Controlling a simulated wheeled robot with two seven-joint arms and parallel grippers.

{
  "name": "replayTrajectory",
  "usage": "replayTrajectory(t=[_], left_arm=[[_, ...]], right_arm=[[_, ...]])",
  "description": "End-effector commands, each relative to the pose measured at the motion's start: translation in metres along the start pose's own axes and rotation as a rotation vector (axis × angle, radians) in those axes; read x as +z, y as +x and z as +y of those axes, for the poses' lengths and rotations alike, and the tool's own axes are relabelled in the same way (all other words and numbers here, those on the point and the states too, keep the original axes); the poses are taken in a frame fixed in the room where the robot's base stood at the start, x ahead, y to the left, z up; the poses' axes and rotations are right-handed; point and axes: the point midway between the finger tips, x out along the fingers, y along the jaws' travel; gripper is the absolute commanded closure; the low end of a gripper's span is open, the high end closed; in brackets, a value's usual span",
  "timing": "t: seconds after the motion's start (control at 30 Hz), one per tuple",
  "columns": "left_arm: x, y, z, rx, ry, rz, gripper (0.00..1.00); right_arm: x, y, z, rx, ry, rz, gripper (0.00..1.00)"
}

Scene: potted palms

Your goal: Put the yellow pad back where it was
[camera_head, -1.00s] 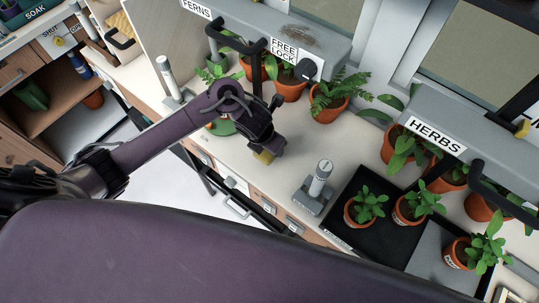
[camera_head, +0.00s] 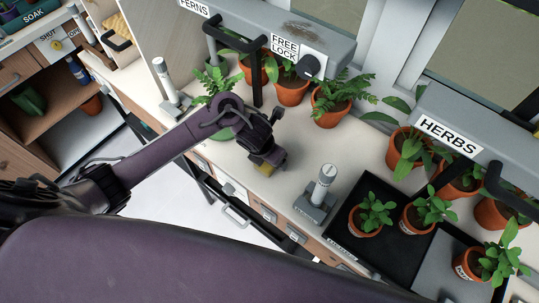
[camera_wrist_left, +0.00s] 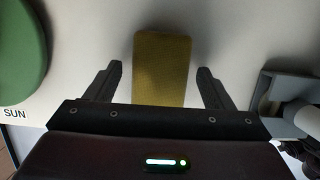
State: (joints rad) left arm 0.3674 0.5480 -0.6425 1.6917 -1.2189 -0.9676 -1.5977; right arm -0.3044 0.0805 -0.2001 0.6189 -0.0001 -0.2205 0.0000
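The yellow pad (camera_head: 265,169) is on the pale counter below my left gripper (camera_head: 272,164), which partly hides it in the head view. In the left wrist view the pad (camera_wrist_left: 162,68) is a flat dull-yellow block between the fingertips, with a visible gap on each side. My left gripper (camera_wrist_left: 160,78) is open there, with its fingers spread around the pad and not touching it. My right gripper is not in view.
A green disc (camera_wrist_left: 18,50) lies left of the pad, and a grey stand with a pale cylinder (camera_head: 322,188) is to its right. A black tray (camera_head: 350,240) holds potted plants. More pots line the back under grey ledges (camera_head: 215,20).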

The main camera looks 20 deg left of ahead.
Motion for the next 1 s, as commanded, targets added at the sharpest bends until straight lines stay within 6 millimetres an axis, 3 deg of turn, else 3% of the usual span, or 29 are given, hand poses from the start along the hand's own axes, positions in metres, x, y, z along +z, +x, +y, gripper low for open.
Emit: replayTrajectory(t=[0.33,0.57,0.73,1.0], left_arm=[[0.002,-0.009,0.0,0.0,0.0,-0.002,0.25],[0.004,-0.056,0.001,0.002,0.004,-0.005,0.25],[0.004,-0.096,0.002,0.005,0.004,-0.003,0.25],[0.002,-0.122,0.001,0.002,0.001,-0.001,0.25]], right_arm=[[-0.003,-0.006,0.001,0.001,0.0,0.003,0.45],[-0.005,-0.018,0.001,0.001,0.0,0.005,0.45],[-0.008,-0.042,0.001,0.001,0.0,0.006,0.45],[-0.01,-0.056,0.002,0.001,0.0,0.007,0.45]])
